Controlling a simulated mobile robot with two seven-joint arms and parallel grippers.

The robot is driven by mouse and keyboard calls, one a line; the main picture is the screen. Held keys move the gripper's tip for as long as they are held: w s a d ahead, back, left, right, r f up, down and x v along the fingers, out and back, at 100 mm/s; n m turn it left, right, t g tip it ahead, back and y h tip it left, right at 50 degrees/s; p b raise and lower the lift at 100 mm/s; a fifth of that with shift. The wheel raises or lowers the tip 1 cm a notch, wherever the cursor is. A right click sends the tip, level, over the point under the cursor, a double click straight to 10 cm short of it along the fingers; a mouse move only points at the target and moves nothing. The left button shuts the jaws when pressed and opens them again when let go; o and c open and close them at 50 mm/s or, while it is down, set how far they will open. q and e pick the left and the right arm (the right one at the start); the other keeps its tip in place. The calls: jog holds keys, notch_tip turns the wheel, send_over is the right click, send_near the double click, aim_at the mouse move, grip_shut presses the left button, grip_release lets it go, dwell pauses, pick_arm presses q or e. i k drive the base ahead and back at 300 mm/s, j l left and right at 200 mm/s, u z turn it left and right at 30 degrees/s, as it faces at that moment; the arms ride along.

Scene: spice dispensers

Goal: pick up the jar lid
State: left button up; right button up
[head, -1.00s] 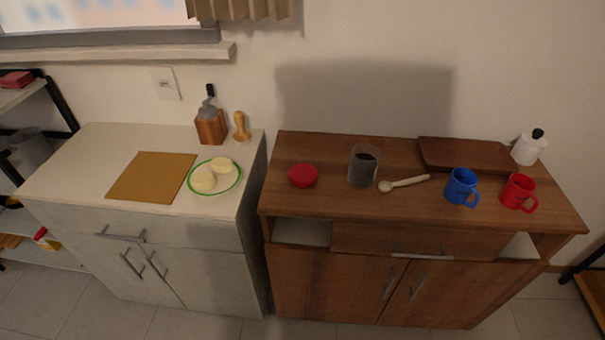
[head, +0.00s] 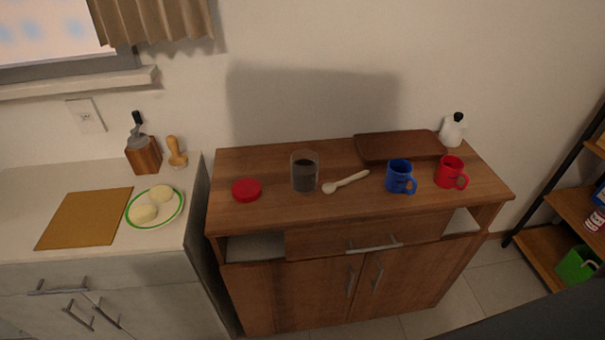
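The red jar lid (head: 246,189) lies flat on the left part of the brown wooden cabinet top (head: 270,212). Just right of it stands a clear glass jar (head: 305,172) with dark contents, its top uncovered. Neither of my grippers shows in the head view. A dark shape at the bottom right edge is too unclear to identify.
A wooden spoon (head: 346,182), a blue mug (head: 400,177), a red mug (head: 451,172), a dark cutting board (head: 400,147) and a white bottle (head: 452,130) stand or lie to the right. The left counter holds a plate (head: 178,207) and a board (head: 86,217). The cabinet's front-left top is clear.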

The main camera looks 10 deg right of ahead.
aim_at(247, 190)
jog(key=l+u, duration=0.45)
jog(key=l, duration=1.65)
